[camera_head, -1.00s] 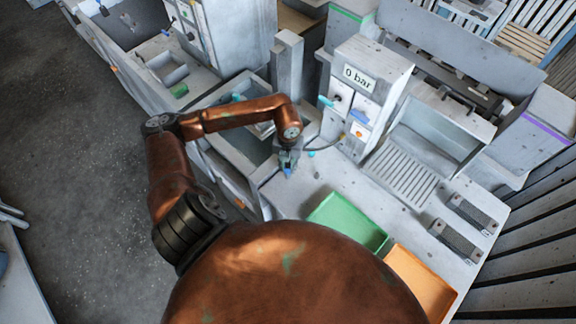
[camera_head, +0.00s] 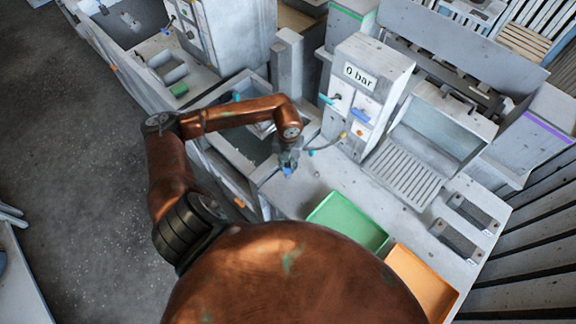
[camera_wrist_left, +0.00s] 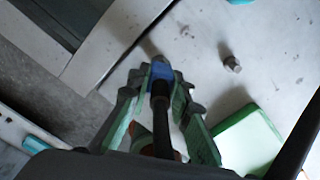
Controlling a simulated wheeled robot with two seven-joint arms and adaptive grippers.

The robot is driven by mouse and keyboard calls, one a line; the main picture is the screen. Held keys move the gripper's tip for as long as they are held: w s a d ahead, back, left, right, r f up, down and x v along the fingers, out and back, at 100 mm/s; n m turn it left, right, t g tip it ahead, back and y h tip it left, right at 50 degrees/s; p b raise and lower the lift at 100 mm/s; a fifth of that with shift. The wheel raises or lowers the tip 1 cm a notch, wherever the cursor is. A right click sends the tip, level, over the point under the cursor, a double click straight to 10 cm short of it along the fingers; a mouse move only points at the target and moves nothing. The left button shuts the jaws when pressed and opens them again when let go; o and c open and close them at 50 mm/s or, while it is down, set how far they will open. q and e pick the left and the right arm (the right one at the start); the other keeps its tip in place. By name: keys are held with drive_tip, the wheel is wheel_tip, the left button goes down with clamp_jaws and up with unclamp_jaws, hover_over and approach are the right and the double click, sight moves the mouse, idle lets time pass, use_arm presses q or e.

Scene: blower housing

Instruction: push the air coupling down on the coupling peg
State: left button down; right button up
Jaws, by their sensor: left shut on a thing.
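My left gripper (camera_head: 288,160) is at the left part of the bench, beside the open drawer. In the left wrist view its two green-padded fingers (camera_wrist_left: 158,98) are shut around the air coupling, which has a blue end (camera_wrist_left: 161,72) and a dark hose or stem running back between them. The blue end also shows below the gripper in the head view (camera_head: 287,171). A short grey metal peg (camera_wrist_left: 231,63), likely the coupling peg, stands on the bench to the right of the coupling, apart from it. My right gripper is not in view.
A green tray (camera_head: 318,213) and an orange tray (camera_head: 446,307) lie at the front. A cabinet marked "0 bar" (camera_head: 341,57) stands behind, with a hose (camera_head: 327,148) running toward my left gripper. Bare bench lies between the gripper and the green tray.

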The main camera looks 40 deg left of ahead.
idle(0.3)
use_arm(q)
drive_tip(key=c, duration=1.7)
unclamp_jaws()
wheel_tip(320, 180, up, 12)
drive_tip(key=shift+f, duration=0.1)
